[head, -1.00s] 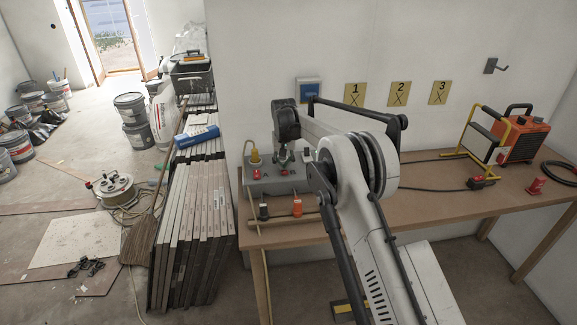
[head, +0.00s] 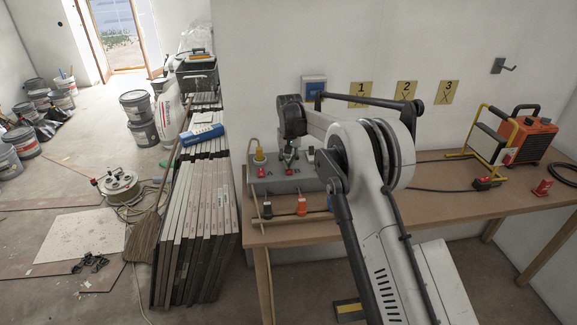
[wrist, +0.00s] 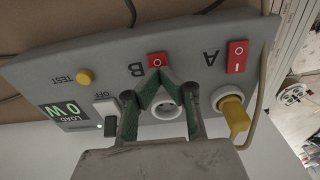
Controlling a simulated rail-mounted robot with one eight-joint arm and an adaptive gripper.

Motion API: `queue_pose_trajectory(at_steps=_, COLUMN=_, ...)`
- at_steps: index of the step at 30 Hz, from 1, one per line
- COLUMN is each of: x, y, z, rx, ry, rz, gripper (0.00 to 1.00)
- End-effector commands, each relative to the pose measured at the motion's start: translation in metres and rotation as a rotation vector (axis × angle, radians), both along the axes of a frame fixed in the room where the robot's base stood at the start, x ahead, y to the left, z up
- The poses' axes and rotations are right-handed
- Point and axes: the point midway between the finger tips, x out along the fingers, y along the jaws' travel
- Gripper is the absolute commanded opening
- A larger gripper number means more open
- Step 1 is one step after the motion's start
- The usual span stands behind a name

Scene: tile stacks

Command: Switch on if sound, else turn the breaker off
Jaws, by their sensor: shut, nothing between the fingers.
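The grey breaker box (head: 312,184) stands on the bench; its panel (wrist: 205,65) shows rotated in the wrist view. Red rocker switch A (wrist: 237,56) is beside a yellow plug (wrist: 232,113) seated in a socket. Red rocker switch B (wrist: 157,60) is above an empty round white socket (wrist: 165,103). My gripper (wrist: 155,74) is shut, its green fingertips right at switch B; I cannot tell if they touch. A yellow TEST button (wrist: 84,77), a breaker lever (wrist: 108,108) near an OFF label, and a green LOAD display (wrist: 62,111) reading 0 W also show.
On the bench (head: 445,205), a black plug (head: 267,209) and an orange plug (head: 302,205) lie before the box. An orange heater (head: 527,140) and yellow work light (head: 490,142) stand right. Stacked tiles (head: 195,225) stand left. Numbered plates (head: 406,92) hang on the wall.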

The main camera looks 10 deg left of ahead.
Motion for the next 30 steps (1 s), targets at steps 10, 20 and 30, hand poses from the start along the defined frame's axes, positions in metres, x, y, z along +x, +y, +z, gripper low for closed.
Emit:
queue_pose_trajectory(at_steps=10, x=-0.005, y=-0.004, z=0.071, rx=-0.001, ry=0.0, rz=-0.003, gripper=0.0)
queue_pose_trajectory(at_steps=20, x=-0.008, y=-0.005, z=0.12, rx=-0.001, ry=0.0, rz=-0.003, gripper=0.0)
queue_pose_trajectory(at_steps=30, x=-0.009, y=-0.005, z=0.128, rx=-0.001, ry=0.0, rz=-0.003, gripper=0.0)
